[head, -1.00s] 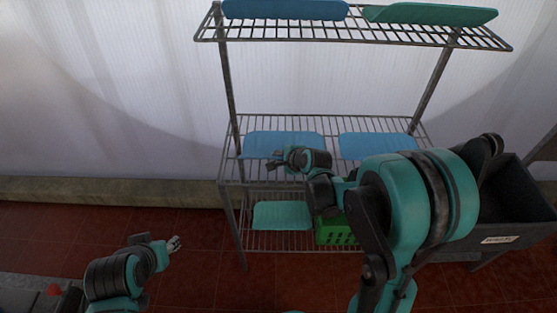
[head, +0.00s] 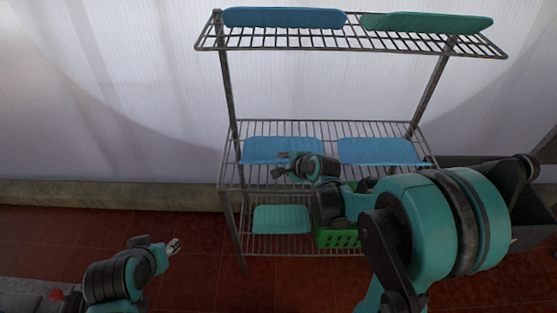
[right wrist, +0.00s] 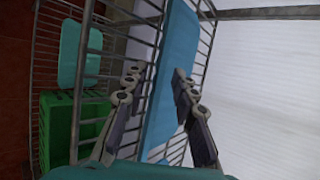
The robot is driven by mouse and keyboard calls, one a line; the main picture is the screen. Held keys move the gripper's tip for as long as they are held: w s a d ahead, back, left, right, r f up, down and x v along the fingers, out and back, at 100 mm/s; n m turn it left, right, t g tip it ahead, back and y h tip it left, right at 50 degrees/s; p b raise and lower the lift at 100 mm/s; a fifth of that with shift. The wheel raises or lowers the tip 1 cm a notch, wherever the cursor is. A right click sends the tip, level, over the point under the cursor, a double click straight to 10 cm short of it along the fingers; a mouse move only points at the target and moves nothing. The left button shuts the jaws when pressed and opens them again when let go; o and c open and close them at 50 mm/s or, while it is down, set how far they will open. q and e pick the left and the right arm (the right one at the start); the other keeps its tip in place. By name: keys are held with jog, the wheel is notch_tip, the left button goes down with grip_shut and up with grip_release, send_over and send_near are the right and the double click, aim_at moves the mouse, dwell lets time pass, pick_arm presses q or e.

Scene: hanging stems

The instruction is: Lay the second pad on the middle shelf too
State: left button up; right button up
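Two blue pads lie on the middle shelf (head: 330,129), a left one (head: 270,146) and a right one (head: 378,150), side by side with a gap between them. My right gripper (head: 279,164) is at the front edge of the left pad, its fingers spread. In the right wrist view the fingers (right wrist: 157,75) stand apart with a blue pad (right wrist: 170,85) showing between them. I see no clear grip on it. My left gripper (head: 173,246) is low at the left, away from the rack; its fingers are too small to judge.
The top shelf holds a blue pad (head: 285,18) and a green pad (head: 428,22). The bottom shelf holds a teal pad (head: 281,219) and a green basket (head: 338,238). A dark bin (head: 530,190) stands right of the rack. The floor left of the rack is clear.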

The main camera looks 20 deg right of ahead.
jog(key=p+v, duration=0.2)
jog(key=v, duration=0.5)
jog(key=shift+r, duration=0.1)
jog(key=s+a+r+n+g+h, duration=0.1)
jog(key=s+r+n, duration=0.1)
jog(key=s+n, duration=0.7)
jog(key=s+a+r+n+g+h, duration=0.1)
jog(key=s+r+n, duration=0.1)
jog(key=s+n, duration=0.6)
jog(key=shift+s+r+n+h, duration=0.2)
jog(key=shift+s+n+h, duration=0.15)
jog(key=shift+n, duration=0.85)
